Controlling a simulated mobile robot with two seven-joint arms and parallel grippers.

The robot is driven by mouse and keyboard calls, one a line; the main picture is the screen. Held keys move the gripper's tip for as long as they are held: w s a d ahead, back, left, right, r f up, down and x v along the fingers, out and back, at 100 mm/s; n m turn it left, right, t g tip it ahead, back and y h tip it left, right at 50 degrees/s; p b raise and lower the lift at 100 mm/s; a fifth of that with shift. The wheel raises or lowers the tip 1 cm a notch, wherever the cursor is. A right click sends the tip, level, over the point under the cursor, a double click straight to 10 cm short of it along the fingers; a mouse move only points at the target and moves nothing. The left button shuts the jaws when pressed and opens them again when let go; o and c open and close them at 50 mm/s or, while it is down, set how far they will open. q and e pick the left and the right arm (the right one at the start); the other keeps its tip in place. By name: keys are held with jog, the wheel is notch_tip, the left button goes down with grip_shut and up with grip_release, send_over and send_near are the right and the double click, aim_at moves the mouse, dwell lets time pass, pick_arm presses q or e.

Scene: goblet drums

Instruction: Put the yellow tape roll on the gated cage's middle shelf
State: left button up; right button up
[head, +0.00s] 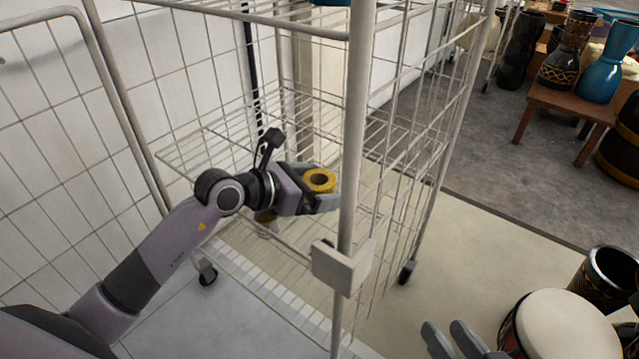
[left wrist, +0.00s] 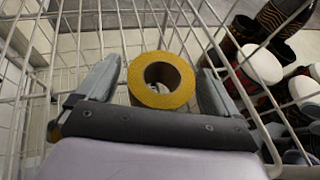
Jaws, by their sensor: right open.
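The yellow tape roll (head: 319,181) has a dark brown core and sits between the fingers of my left gripper (head: 312,186). My left arm reaches in through the open side. The middle shelf (head: 215,140) is a wire grid around and beyond the gripper; whether the roll touches it, I cannot tell. My right gripper (head: 452,338) is open and empty at the bottom.
A cage post and latch block (head: 341,267) stand close right of my left gripper. A white-topped drum (head: 562,325) stands near my right gripper. More drums crowd a wooden table (head: 570,103) at the back right.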

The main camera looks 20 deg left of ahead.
pick_arm(q)
jog(key=shift+r, duration=0.1)
jog(key=shift+s+a+r, duration=0.1)
jog(key=shift+r, duration=0.05)
jog(key=p+v, duration=0.3)
jog(key=v, duration=0.8)
jog(key=shift+s+a+r, duration=0.1)
jog(key=shift+s+a, duration=0.1)
jog(key=shift+s, duration=0.05)
pick_arm(e)
jog(key=shift+s+d+r+h, duration=0.1)
jog(key=shift+d+r+h, duration=0.05)
jog(key=shift+d+h, duration=0.35)
jog(key=shift+a+r, duration=0.1)
pick_arm(q)
jog(key=shift+s+a, duration=0.1)
pick_arm(e)
jog(key=shift+s+a, duration=0.1)
jog(key=shift+s, duration=0.05)
